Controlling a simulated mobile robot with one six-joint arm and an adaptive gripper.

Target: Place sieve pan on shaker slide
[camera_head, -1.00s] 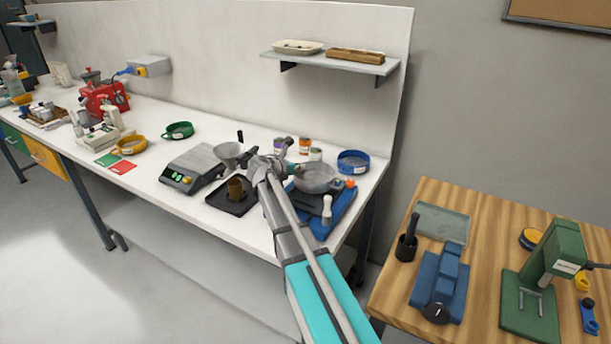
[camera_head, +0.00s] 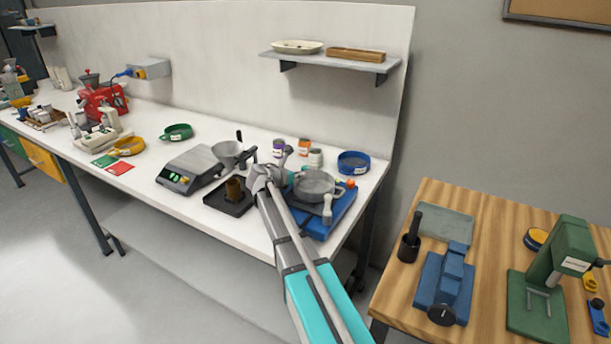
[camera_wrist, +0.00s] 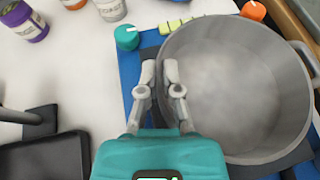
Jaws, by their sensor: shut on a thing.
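The sieve pan is a round grey metal pan (camera_head: 315,185) with side handles, and it looks level. In the wrist view the pan (camera_wrist: 235,85) fills the right side, and its inside looks plain grey. My gripper (camera_wrist: 160,72) is shut on the pan's left side; the exact grip spot is partly hidden by the fingers. In the head view my gripper (camera_head: 283,174) is at the pan's left. The shaker is a blue base (camera_head: 337,212) with a dark slide (camera_head: 309,209) beneath the pan. Whether the pan touches the slide I cannot tell.
An orange knob (camera_wrist: 253,11) and a teal knob (camera_wrist: 126,38) stand near the pan. Left are a dark tray (camera_head: 241,206) with a brown cup, a funnel (camera_head: 227,151) and a scale (camera_head: 188,170). Several small jars (camera_head: 315,157) and a blue ring pan (camera_head: 353,162) stand behind.

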